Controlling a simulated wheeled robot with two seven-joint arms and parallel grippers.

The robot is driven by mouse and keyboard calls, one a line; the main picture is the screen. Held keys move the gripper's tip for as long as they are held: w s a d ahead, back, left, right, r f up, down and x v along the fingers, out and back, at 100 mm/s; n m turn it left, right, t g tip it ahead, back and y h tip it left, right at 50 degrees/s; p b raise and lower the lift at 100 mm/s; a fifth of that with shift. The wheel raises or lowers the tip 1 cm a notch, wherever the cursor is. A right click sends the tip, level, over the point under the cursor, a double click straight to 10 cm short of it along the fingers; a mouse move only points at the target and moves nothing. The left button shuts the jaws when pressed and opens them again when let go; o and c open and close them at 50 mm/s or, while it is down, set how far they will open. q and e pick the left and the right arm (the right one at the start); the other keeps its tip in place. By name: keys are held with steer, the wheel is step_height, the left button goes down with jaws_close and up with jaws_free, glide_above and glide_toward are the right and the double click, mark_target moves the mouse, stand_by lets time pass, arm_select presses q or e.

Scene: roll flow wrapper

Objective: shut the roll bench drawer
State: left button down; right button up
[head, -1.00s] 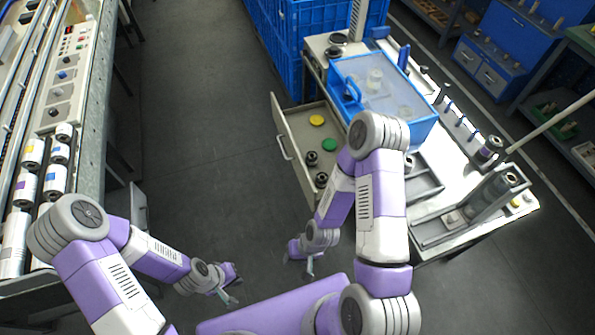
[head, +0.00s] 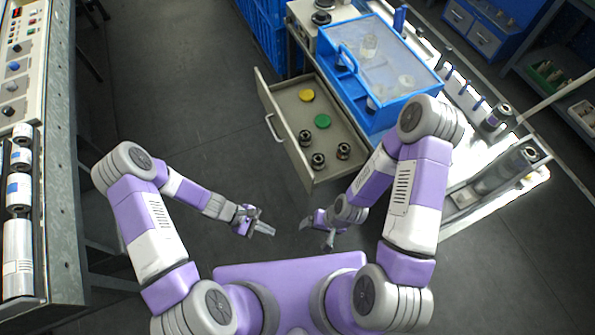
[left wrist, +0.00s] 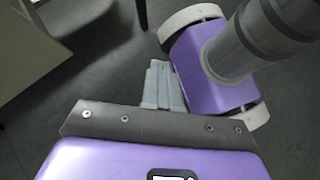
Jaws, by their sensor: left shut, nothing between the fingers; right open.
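The roll bench drawer (head: 292,160) is pulled out from the bench in the head view. It holds a yellow disc (head: 306,95), a green disc (head: 323,121) and several dark spools (head: 318,160). Its handle (head: 274,128) is on the drawer front, facing left. My left gripper (head: 264,229) is shut and empty, below the drawer and apart from it. Its fingers (left wrist: 163,88) also show shut in the left wrist view. My right gripper (head: 319,231) is open and empty, below the drawer's near end and not touching it.
A blue-framed clear box (head: 385,70) stands on the bench above the drawer. Blue crates (head: 262,30) are stacked behind it. A machine with white rolls (head: 18,240) runs along the left. The floor (head: 180,100) left of the drawer is clear.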

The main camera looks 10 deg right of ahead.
arm_select(q)
steer(key=w+d+f+n+t+h+b, duration=0.1)
steer(key=w+d+n+t+h+b, duration=0.15)
steer(key=w+n+h, duration=0.4)
steer(key=n+t+h+b, duration=0.1)
steer(key=n+t+b, duration=0.15)
steer(key=t, duration=0.45)
glide_toward(304, 164)
steer(key=shift+g, duration=0.25)
steer(key=b+x, duration=0.1)
steer(key=x, duration=0.5)
steer(key=shift+d, duration=0.1)
steer(key=shift+w+d+r, duration=0.1)
steer(key=shift+w+d, duration=0.05)
steer(key=shift+d, duration=0.15)
arm_select(e)
step_height(304, 164, down, 7)
